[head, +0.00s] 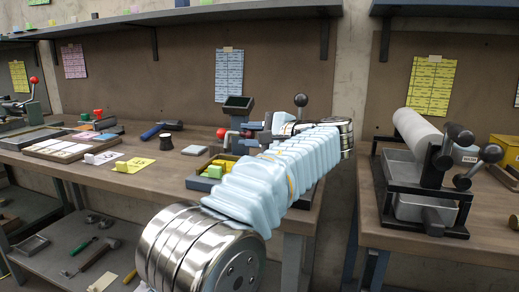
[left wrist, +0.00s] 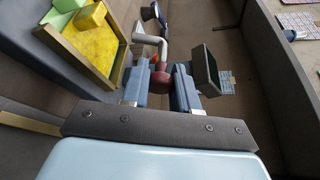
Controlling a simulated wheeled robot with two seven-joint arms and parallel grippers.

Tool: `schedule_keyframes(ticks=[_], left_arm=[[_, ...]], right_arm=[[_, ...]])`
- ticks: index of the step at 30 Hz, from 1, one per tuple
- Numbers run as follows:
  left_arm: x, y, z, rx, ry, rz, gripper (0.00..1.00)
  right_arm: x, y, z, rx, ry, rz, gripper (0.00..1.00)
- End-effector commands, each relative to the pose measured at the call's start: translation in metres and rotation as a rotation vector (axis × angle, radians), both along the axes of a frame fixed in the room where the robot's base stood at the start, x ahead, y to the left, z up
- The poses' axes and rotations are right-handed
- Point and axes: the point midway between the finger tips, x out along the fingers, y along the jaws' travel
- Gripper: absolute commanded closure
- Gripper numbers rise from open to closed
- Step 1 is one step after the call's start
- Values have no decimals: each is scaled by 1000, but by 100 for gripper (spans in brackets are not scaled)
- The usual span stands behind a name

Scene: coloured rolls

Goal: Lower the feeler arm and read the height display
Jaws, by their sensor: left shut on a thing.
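The height device stands near the back edge of the left bench. Its display (head: 238,102) is a dark green panel in a grey housing, and I cannot read any figures on it. The display also shows in the left wrist view (left wrist: 199,68), at a slant. My arm hides part of the device in the head view. My right gripper is not in view.
A black spool (head: 166,142) and a blue tool (head: 152,132) lie further left. A roller stand (head: 411,190) with a white roll is on the right bench.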

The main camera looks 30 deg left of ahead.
Motion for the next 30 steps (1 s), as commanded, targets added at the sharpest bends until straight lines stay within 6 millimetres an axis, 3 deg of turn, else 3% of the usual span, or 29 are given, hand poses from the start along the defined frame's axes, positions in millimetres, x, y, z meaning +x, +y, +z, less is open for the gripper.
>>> schedule_keyframes(ticks=[1,8,12,21,30], left_arm=[[-1,0,-14,9,-39,-1,100],[-5,-2,-24,51,-215,0,100],[-5,-2,-28,72,-300,0,100],[-6,-2,-30,97,-405,1,100],[-6,-2,-30,101,-426,2,100]], right_arm=[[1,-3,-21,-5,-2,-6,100],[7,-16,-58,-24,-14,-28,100],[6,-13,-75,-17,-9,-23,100],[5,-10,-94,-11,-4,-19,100],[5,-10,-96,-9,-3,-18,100]])
